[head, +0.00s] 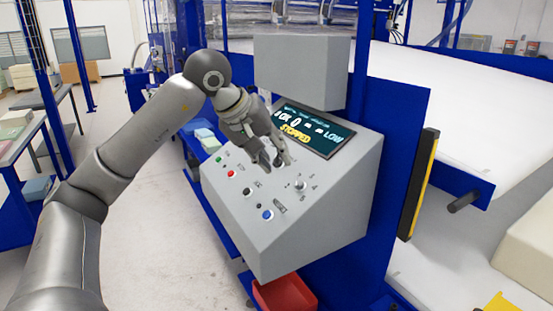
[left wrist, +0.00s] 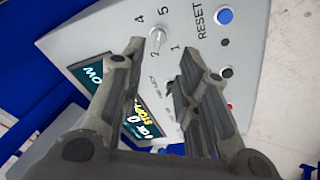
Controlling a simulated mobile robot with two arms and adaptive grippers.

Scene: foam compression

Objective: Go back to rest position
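My left gripper (head: 276,163) is over the sloped grey control panel (head: 320,225), just below its screen (head: 310,128). The screen reads "STOPPED" and "LOW". In the left wrist view the two fingers of the gripper (left wrist: 160,54) are apart with nothing between them. A selector knob (left wrist: 157,38) with numbers around it shows beyond the gap between the fingertips; it also shows in the head view (head: 300,186). Contact between the fingers and panel cannot be told. My right gripper is not in view.
The panel has a green button (head: 217,158), a red button (head: 231,173), a black button (head: 247,191) and a blue reset button (head: 267,214). A grey box (head: 300,70) overhangs it. A red bin (head: 287,294) sits below. The floor (head: 150,215) at left is clear.

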